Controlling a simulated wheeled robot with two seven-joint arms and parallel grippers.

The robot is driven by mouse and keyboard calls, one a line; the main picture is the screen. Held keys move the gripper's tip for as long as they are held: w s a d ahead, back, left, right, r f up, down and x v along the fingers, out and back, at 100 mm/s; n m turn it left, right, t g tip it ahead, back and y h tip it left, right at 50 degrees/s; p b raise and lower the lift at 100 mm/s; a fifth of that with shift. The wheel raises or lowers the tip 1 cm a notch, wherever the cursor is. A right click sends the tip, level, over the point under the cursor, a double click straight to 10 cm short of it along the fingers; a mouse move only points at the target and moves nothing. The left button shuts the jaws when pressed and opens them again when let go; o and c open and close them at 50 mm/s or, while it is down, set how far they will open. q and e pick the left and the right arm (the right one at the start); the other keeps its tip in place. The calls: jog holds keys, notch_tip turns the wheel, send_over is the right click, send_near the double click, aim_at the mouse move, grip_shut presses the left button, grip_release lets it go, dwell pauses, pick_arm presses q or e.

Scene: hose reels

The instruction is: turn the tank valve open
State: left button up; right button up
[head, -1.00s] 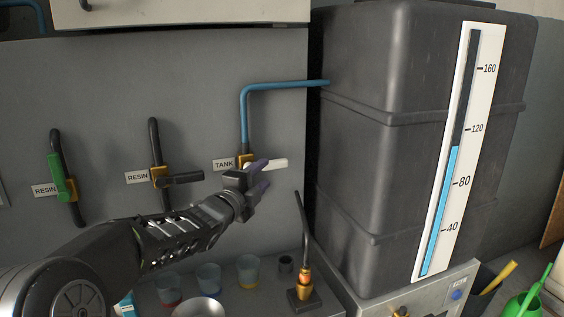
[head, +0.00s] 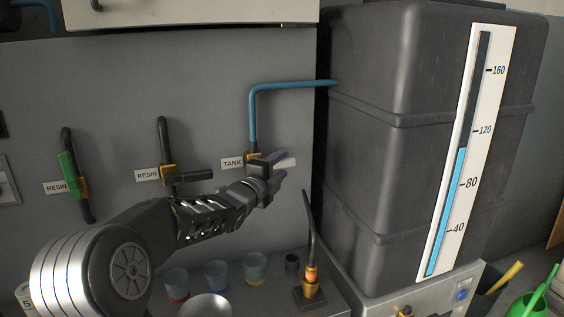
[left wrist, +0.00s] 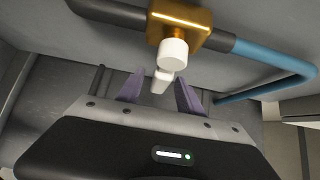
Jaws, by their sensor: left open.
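The tank valve has a brass body (left wrist: 182,22) on a pipe that is black on one side and blue on the other. Its white handle (head: 285,163) points to the right in the head view, beside the TANK label (head: 232,163). The handle's white hub (left wrist: 173,53) shows in the left wrist view. My left gripper (head: 279,167) is open, with its purple fingertips above and below the handle. In the left wrist view the fingers (left wrist: 160,90) stand on either side of the white lever; contact cannot be told. My right gripper is not in view.
Two RESIN valves, one with a green handle (head: 67,168) and one with a black handle (head: 195,175), are to the left. A large grey tank (head: 380,160) stands right.

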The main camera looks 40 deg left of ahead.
pick_arm(q)
jog(key=shift+w+a, duration=0.1)
jog(key=shift+w, duration=0.7)
grip_shut()
dwell(0.9)
